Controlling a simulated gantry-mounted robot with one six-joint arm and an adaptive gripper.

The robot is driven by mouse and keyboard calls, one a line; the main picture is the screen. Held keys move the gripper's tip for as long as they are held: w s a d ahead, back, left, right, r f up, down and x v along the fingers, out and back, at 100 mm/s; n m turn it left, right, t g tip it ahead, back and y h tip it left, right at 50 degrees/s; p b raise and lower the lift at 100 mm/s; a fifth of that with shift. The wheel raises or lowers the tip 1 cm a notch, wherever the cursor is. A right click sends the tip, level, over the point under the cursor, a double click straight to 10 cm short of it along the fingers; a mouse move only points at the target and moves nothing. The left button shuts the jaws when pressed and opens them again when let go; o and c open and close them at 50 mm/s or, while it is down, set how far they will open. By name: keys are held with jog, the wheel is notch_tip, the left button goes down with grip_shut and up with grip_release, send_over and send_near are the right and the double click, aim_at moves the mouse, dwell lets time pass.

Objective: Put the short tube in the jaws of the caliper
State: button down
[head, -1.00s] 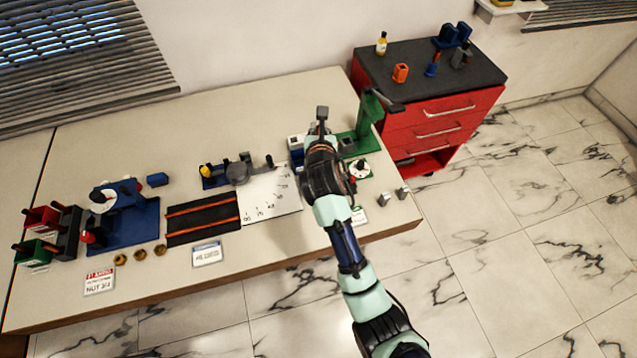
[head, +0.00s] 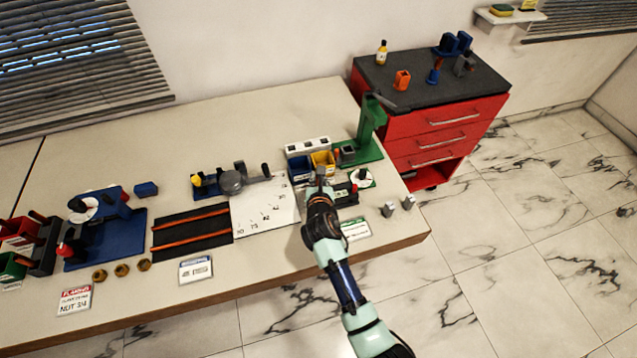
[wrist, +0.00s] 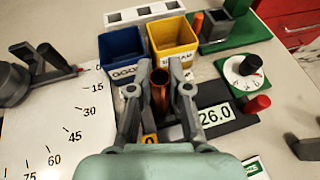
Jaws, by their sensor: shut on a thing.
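A copper-coloured tube (wrist: 160,92) stands upright between the fingers of my gripper (wrist: 160,80) in the wrist view. My gripper is shut on it. The caliper (wrist: 238,118) seems to be the dark device with the 26.0 readout and red knob (wrist: 258,103), just right of and below the fingers. Its jaws are hidden or cannot be made out behind my gripper. In the head view my gripper (head: 320,178) is in front of the bins and left of the caliper (head: 343,198); the tube cannot be made out there.
A blue bin (wrist: 122,50) and a yellow bin (wrist: 173,38) stand just beyond the tube. A green stand (head: 370,140) and a white dial (head: 362,178) are to the right. A white angle sheet (head: 265,205) lies left. Two small grey blocks (head: 398,206) sit near the bench's right edge.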

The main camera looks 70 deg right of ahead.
jog(key=shift+f, duration=0.35)
jog(key=c, duration=1.1)
grip_release()
jog(key=shift+s+a+r+p, duration=0.1)
jog(key=shift+a+r+p, duration=0.1)
jog(key=shift+r+p, duration=0.15)
jog(key=p+v, duration=0.4)
jog(key=v, duration=0.7)
jog(key=shift+s+a+f, duration=0.15)
jog(key=shift+a, duration=0.05)
